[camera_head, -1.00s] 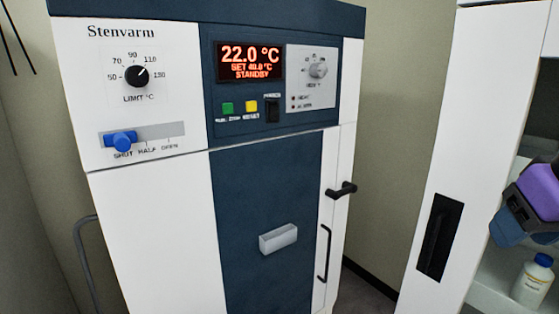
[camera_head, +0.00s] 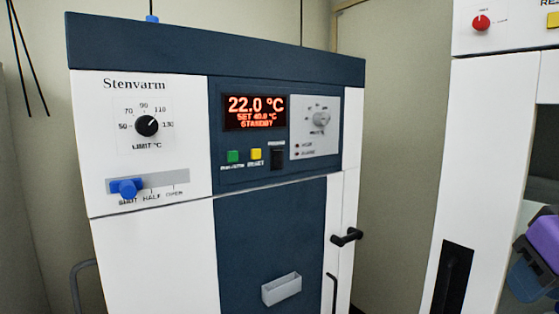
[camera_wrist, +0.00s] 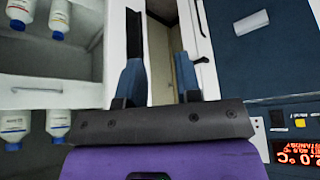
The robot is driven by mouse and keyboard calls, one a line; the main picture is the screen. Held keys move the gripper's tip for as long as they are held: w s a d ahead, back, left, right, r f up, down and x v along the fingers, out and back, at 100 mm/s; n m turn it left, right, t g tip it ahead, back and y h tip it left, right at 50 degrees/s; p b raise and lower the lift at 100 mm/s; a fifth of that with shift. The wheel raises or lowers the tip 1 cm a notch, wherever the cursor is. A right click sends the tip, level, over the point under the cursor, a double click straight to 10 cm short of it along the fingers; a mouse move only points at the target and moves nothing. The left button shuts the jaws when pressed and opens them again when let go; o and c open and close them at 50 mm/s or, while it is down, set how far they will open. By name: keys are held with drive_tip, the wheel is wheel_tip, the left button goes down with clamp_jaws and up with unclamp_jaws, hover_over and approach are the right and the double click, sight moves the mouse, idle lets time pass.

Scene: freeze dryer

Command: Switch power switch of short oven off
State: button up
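The short oven (camera_head: 150,260) is the white and dark blue cabinet marked Stenvarm. Its black power switch (camera_head: 277,158) sits on the blue panel, right of the yellow button and below the lit display (camera_head: 254,112), which reads 22.0 °C, set 40.0 °C, standby. I cannot tell the rocker's tilt. In the wrist view, which is upside down, the switch (camera_wrist: 277,118) shows at the right edge. My gripper (camera_head: 525,278), purple with blue fingers, is at the right edge of the head view, well away from the switch. In the wrist view, its fingers (camera_wrist: 158,80) are apart and empty.
A green button (camera_head: 233,157), a limit knob (camera_head: 147,126), a blue slider (camera_head: 126,187) and another knob (camera_head: 320,119) are on the panel. A door handle (camera_head: 347,237) sticks out. A tall white unit (camera_head: 490,130) stands right; bottles (camera_wrist: 60,20) show in the wrist view.

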drive_tip(key=shift+w, duration=0.3)
drive_tip(key=c, duration=0.3)
drive_tip(key=w+n+t, duration=0.1)
drive_tip(key=w, duration=0.1)
drive_tip(key=w+a+n+t, duration=0.1)
drive_tip(key=w+n, duration=0.1)
drive_tip(key=w, duration=0.1)
drive_tip(key=w+a+r+n+t, duration=0.1)
drive_tip(key=w, duration=0.1)
drive_tip(key=shift+w+a+n, duration=0.1)
drive_tip(key=shift+w+n, duration=0.15)
drive_tip(key=shift+n, duration=0.15)
clamp_jaws()
drive_tip(key=w+a+r+n+t+y, duration=0.3)
drive_tip(key=w+a+n+y, duration=0.2)
drive_tip(key=a+n, duration=0.5)
drive_tip(key=w+a+r+n+t+y, duration=0.3)
drive_tip(key=w+a+n+y, duration=0.3)
drive_tip(key=a+n, duration=0.4)
drive_tip(key=shift+w+t, duration=0.6)
drive_tip(key=shift+w, duration=0.05)
